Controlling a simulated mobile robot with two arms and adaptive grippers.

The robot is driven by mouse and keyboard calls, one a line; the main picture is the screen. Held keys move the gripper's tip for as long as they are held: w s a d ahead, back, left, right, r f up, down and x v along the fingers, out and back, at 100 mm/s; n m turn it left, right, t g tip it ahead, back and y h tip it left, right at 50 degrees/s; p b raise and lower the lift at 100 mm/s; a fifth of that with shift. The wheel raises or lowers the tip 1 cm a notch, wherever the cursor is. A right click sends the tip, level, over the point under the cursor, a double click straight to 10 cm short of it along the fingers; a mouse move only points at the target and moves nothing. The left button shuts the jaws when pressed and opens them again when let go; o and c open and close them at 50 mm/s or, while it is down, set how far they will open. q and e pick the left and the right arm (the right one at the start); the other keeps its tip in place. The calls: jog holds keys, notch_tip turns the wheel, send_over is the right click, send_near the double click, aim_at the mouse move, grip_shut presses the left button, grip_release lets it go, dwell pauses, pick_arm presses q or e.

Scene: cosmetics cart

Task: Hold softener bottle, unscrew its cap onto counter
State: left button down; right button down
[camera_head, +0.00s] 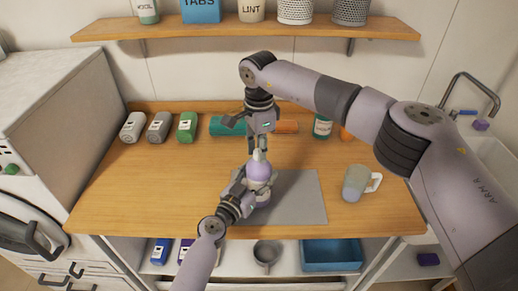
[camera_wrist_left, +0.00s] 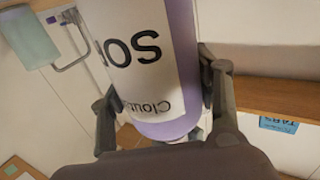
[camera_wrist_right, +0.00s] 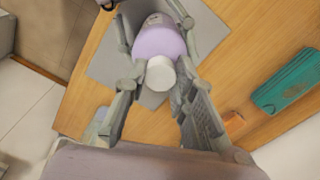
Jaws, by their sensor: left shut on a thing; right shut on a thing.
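The softener bottle (camera_head: 260,172) is lilac and stands upright over the grey mat. Its label shows large in the left wrist view (camera_wrist_left: 135,55). My left gripper (camera_wrist_left: 165,105) is shut around the bottle's body, one finger on each side; it comes in low from the front in the head view (camera_head: 245,188). The cap (camera_wrist_right: 160,73) is white and sits at the top of the bottle. My right gripper (camera_wrist_right: 158,80) points down from above with its fingers on both sides of the cap; in the head view the cap (camera_head: 257,155) is partly hidden by its fingertips.
The grey mat (camera_head: 305,205) lies on the wooden counter (camera_head: 110,190). A mug (camera_head: 356,183) stands right of it. Several bottles (camera_head: 187,126) and a teal item (camera_head: 226,125) are along the back. A shelf (camera_head: 230,29) hangs above. The counter left of the mat is clear.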

jog(key=shift+r, duration=0.25)
jog(key=shift+r, duration=0.85)
jog(key=shift+r, duration=2.05)
pick_arm(q)
jog(key=shift+c, duration=2.3)
grip_release()
